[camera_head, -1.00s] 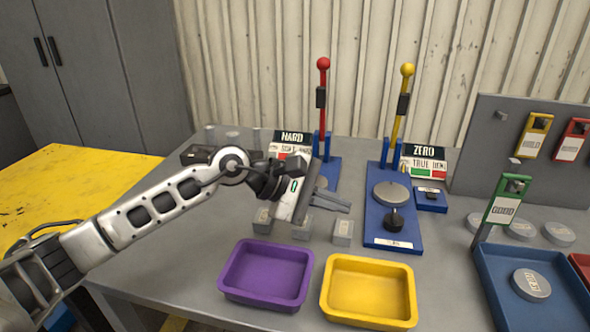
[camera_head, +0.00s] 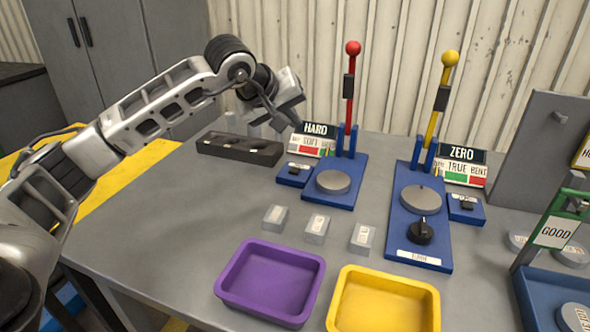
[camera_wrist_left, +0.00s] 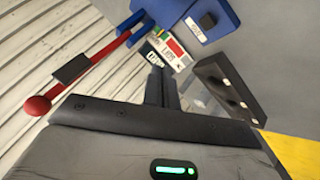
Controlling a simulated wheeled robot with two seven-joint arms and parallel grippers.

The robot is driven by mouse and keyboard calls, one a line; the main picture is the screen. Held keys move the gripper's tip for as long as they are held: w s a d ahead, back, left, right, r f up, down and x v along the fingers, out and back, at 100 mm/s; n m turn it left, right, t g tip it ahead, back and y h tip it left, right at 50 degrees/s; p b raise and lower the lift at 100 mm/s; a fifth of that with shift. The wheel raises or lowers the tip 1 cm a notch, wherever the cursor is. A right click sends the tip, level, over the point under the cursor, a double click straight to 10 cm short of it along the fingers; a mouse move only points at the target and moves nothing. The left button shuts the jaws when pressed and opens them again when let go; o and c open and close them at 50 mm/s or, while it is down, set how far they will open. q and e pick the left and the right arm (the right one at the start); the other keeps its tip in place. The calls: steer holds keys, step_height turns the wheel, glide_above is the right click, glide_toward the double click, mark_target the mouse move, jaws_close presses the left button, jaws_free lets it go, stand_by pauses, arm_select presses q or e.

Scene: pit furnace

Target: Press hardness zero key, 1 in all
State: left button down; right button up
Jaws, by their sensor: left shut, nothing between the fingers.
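The hardness tester has a blue base (camera_head: 345,190), a red-knobbed lever (camera_head: 351,95) and a HARD sign (camera_head: 316,129). Beside its base on the left is a small blue key box (camera_head: 294,179) with a black key (camera_head: 299,167); the box also shows at the top of the left wrist view (camera_wrist_left: 207,20). My left gripper (camera_head: 290,112) is raised behind and above this key box, left of the red lever, apart from it. In the left wrist view its fingers (camera_wrist_left: 161,84) are together and empty. My right gripper is not in view.
A yellow-levered ZERO tester (camera_head: 420,225) with its own key box (camera_head: 466,208) stands to the right. A dark tray (camera_head: 238,150) lies left. Small grey blocks (camera_head: 318,228) and purple (camera_head: 222,285) and yellow (camera_head: 432,312) trays are in front.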

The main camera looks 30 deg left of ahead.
arm_select(q)
steer(key=f+b, duration=0.1)
steer(key=b, duration=0.5)
glide_above(295, 171)
steer(key=f, duration=0.6)
steer(key=shift+s+a, duration=0.2)
steer(key=shift+s, duration=0.15)
steer(key=shift+f+b, duration=0.35)
steer(key=shift+f, duration=0.45)
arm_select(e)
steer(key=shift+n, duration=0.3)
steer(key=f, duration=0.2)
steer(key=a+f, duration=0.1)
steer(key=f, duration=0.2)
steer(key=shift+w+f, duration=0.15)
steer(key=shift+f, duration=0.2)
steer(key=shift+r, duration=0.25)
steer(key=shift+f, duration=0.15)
arm_select(q)
steer(key=shift+f, duration=0.15)
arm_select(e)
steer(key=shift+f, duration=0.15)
arm_select(q)
steer(key=shift+f+b, duration=0.3)
steer(key=shift+b, duration=0.15)
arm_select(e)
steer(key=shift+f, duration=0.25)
